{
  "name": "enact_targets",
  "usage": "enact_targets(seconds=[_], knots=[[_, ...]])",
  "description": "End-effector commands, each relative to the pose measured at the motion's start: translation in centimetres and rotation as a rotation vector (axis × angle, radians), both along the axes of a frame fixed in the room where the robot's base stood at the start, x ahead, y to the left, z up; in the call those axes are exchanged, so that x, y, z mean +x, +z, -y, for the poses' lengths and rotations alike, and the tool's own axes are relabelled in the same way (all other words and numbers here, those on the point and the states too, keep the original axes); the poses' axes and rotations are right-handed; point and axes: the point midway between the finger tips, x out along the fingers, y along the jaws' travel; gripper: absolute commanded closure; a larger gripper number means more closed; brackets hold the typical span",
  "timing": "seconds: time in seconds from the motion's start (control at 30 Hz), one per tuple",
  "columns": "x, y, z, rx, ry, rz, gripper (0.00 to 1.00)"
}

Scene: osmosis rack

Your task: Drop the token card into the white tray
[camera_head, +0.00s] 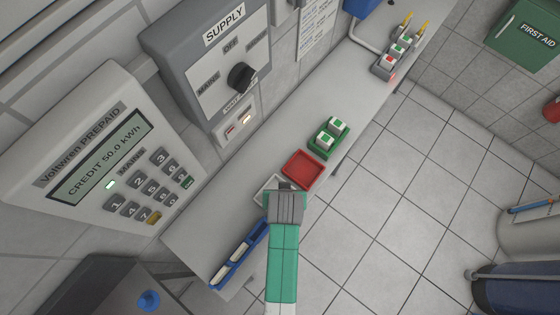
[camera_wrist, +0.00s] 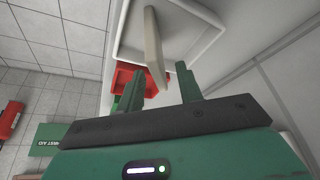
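The white tray (camera_head: 266,187) lies on the shelf, partly covered by my gripper (camera_head: 285,188). In the wrist view the white tray's rim (camera_wrist: 207,47) frames the pale token card (camera_wrist: 154,45). The card shows edge-on, over or inside the tray; I cannot tell whether it touches the floor of it. The card is hidden behind my gripper in the head view.
A red tray (camera_head: 302,169) sits just beyond the white one, then a green tray with blocks (camera_head: 325,142). A blue rack (camera_head: 238,256) holding pale cards is at the near end of the shelf. The prepaid meter (camera_head: 100,165) and supply box (camera_head: 190,60) are on the wall.

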Motion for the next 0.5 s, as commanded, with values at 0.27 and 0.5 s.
enact_targets(seconds=[0.27,0.5], knots=[[-1.1,2.7,0.0,0.0,0.0,0.002,0.64],[-2.7,6.6,0.1,0.0,0.0,0.002,0.64]])
